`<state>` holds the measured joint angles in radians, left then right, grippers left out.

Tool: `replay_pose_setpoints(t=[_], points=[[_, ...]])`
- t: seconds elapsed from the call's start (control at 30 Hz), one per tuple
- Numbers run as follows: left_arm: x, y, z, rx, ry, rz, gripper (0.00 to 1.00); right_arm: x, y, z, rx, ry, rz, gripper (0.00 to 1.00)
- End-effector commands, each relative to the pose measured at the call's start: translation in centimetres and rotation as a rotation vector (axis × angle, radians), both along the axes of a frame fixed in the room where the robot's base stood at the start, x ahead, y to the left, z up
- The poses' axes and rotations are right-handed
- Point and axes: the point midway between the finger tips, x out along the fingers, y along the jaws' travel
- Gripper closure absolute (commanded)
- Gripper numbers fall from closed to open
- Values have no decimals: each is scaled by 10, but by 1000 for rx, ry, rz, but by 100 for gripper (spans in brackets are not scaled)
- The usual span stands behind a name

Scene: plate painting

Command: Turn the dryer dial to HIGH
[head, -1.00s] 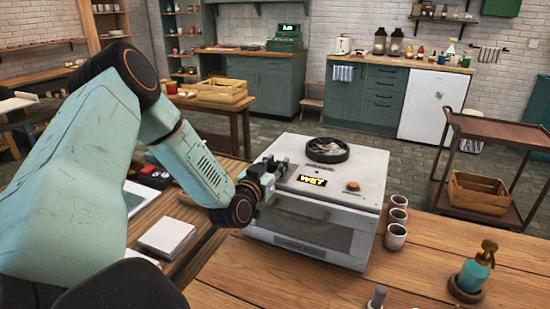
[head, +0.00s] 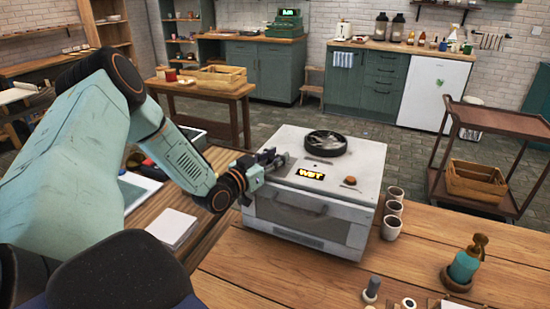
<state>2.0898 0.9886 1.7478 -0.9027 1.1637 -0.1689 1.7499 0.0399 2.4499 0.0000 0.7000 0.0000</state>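The dryer (head: 355,172) is a white box on the wooden table, with a round dark fan vent on top and a front door with a handle. A small display on its top reads WET (head: 310,174). A small orange-brown knob (head: 350,181) sits to the right of the display; its setting is too small to read. My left gripper (head: 279,160) is over the left part of the dryer's top, left of the display. Its fingers are small and dark, and I cannot tell whether they are apart or what they touch. My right gripper is not in view.
Several cups (head: 393,222) stand right of the dryer. A teal soap bottle (head: 466,264) stands at the front right. A white pad (head: 171,228) lies left of the dryer. A trolley (head: 485,117) with a wooden crate stands behind right. The tabletop in front of the dryer is mostly clear.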

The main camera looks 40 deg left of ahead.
Motion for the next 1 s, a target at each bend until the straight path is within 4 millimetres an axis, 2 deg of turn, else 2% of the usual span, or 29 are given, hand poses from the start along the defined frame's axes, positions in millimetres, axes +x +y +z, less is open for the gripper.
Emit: replay_pose_setpoints(t=[0.03,0.23,0.63,1.0], points=[[0,0,0,0,0,0,61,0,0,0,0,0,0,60],[0,0,-1,-1,4,0,44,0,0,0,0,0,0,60],[0,-1,-2,-4,4,17,44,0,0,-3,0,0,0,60],[1,-2,-4,-5,1,194,44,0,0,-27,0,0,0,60]])
